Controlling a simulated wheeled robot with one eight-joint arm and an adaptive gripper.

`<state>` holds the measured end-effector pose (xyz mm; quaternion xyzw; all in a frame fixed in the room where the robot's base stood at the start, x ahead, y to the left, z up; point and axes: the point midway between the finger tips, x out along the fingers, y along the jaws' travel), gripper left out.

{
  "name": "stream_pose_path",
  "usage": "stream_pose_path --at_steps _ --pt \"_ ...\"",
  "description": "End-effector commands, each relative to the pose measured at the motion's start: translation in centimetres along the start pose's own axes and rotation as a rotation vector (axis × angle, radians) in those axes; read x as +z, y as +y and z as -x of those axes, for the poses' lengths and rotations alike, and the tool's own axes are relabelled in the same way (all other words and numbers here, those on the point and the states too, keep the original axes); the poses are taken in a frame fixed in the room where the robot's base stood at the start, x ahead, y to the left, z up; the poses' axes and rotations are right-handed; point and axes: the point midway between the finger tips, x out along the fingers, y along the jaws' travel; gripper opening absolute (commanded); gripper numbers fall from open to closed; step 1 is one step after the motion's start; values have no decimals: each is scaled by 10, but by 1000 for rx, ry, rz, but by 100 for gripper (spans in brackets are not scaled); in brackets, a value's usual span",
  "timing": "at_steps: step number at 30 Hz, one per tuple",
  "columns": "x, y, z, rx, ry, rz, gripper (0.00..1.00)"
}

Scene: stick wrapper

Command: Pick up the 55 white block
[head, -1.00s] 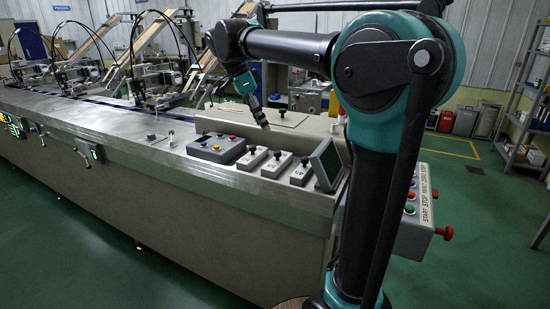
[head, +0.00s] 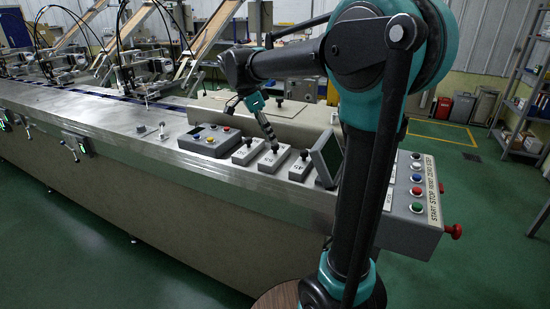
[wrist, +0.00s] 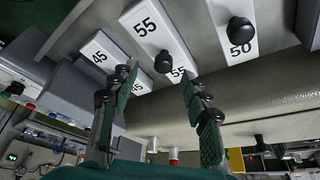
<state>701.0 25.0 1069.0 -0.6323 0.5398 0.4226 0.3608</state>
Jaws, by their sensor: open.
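The 55 white block (wrist: 150,30) is in the middle of three numbered blocks in the wrist view and has a black knob (wrist: 163,62). It also shows as the middle block in the head view (head: 268,163). My gripper (wrist: 158,79) is open, with its two fingers spread on either side of the knob in the picture and nothing held. In the head view my gripper (head: 272,143) points down just above the middle block. I cannot tell how far the fingertips are from the knob.
The 45 block (wrist: 98,50) is to the left and the 50 block (wrist: 230,30) to the right in the wrist view. A grey button box (head: 211,141) and a small screen (head: 327,160) flank the row in the head view. A raised beige ledge (head: 240,112) runs behind.

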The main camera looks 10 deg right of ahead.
Motion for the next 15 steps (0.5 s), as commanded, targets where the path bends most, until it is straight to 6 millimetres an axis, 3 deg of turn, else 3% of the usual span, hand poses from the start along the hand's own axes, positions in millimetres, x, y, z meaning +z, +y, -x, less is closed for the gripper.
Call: stream_pose_path --at_steps 7,15 --pt "-1 -2 -16 1 0 -2 47" --pt "-4 -6 -53 1 0 -2 47"
